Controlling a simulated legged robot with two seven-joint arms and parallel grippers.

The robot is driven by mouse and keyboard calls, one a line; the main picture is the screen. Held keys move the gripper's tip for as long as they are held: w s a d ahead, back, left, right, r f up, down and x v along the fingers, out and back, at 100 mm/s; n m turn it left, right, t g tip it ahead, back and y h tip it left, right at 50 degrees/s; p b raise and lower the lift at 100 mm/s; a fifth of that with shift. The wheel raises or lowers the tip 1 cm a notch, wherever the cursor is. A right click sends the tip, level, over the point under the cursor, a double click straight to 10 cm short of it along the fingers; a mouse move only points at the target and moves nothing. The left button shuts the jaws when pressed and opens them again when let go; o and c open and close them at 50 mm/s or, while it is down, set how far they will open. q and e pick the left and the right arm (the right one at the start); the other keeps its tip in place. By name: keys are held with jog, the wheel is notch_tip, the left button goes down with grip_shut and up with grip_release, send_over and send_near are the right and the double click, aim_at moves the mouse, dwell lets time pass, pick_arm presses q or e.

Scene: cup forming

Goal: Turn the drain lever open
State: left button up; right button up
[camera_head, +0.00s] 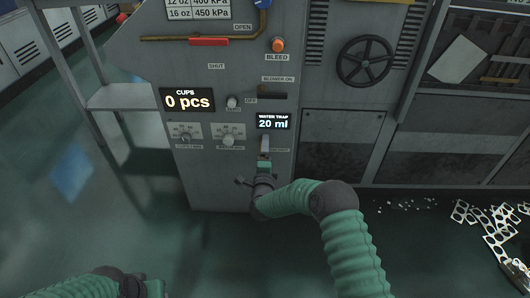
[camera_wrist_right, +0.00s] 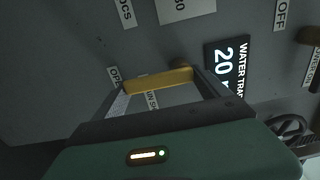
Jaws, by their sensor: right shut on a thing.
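The drain lever shows in the right wrist view as a yellow bar (camera_wrist_right: 158,79) between the two fingers of my right gripper (camera_wrist_right: 163,88). The gripper is shut on it. In the head view my right gripper (camera_head: 264,152) is at the low front of the grey machine panel, just under the water trap display (camera_head: 273,121), which reads 20 ml. There the hand and wrist largely hide the lever. A partly covered label reading "OP..." (camera_wrist_right: 114,76) is beside the lever in the wrist view. Part of my left arm shows at the bottom left, but its fingers are out of frame.
The panel carries a cups display (camera_head: 187,100) reading 0 pcs, two dials, an orange bleed knob (camera_head: 278,45), a red-handled lever (camera_head: 209,41) and a black handwheel (camera_head: 365,60). Scrap sheets (camera_head: 488,222) lie on the floor at right. Floor left of the panel is clear.

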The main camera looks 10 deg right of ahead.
jog(key=shift+s+d+f, duration=0.1)
jog(key=shift+s+f, duration=0.1)
jog(key=shift+f, duration=0.3)
jog(key=o, duration=1.7)
jog(key=shift+o, duration=1.2)
jog(key=shift+r, duration=0.1)
jog(key=p+v, duration=0.8)
jog(key=v, duration=0.8)
jog(key=shift+s, duration=0.35)
